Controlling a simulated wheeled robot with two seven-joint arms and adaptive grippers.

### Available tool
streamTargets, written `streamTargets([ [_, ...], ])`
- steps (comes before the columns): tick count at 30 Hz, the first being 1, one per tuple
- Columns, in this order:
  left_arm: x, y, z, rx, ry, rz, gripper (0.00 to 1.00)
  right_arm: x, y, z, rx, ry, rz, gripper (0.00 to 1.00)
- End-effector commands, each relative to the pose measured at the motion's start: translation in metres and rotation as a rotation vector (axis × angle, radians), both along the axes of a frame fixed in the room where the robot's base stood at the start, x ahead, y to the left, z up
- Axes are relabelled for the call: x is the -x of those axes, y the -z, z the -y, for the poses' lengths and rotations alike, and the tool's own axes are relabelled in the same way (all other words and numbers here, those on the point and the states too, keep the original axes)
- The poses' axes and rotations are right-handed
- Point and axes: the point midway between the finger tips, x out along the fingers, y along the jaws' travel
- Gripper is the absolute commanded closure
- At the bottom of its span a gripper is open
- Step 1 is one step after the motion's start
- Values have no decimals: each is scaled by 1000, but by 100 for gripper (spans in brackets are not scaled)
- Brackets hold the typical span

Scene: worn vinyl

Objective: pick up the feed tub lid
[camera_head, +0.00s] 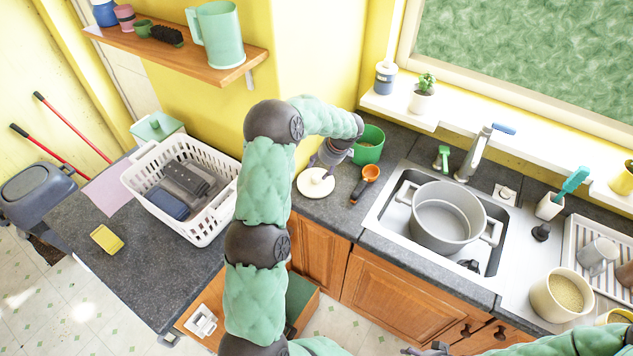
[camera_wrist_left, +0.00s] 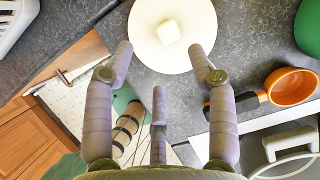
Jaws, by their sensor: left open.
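The feed tub lid (camera_head: 316,187) is a round cream disc with a small square knob. It lies flat on the dark counter, left of the sink and beside the green tub (camera_head: 368,146). In the left wrist view the lid (camera_wrist_left: 172,40) is at the top, ahead of my fingers. My left gripper (camera_head: 326,160) is just above the lid's far side in the head view, its fingers partly hidden. In its wrist view the gripper (camera_wrist_left: 159,52) is open and empty, with fingertips spread near the lid's edge. My right gripper (camera_head: 428,350) barely shows at the bottom edge.
An orange scoop (camera_head: 366,180) lies right of the lid; it also shows in the wrist view (camera_wrist_left: 290,87). A sink with a big grey pot (camera_head: 440,225) is further right. A white basket (camera_head: 205,232) stands left. An open drawer (camera_head: 300,300) is below the counter.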

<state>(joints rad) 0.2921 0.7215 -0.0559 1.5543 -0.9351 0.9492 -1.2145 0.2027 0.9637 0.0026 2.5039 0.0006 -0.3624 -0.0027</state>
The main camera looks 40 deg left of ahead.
Motion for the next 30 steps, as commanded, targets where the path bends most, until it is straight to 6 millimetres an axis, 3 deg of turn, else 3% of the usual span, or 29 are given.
streamTargets([
  [3,0,17,-6,1,0,-2,43,0,1,0,0,0,1,37],
  [18,-6,66,-25,1,1,-1,43,0,2,0,0,0,1,37],
  [28,-6,71,-28,1,1,1,43,0,2,0,0,0,1,37],
  [30,-6,71,-28,1,1,1,60,0,2,0,0,0,1,37],
])
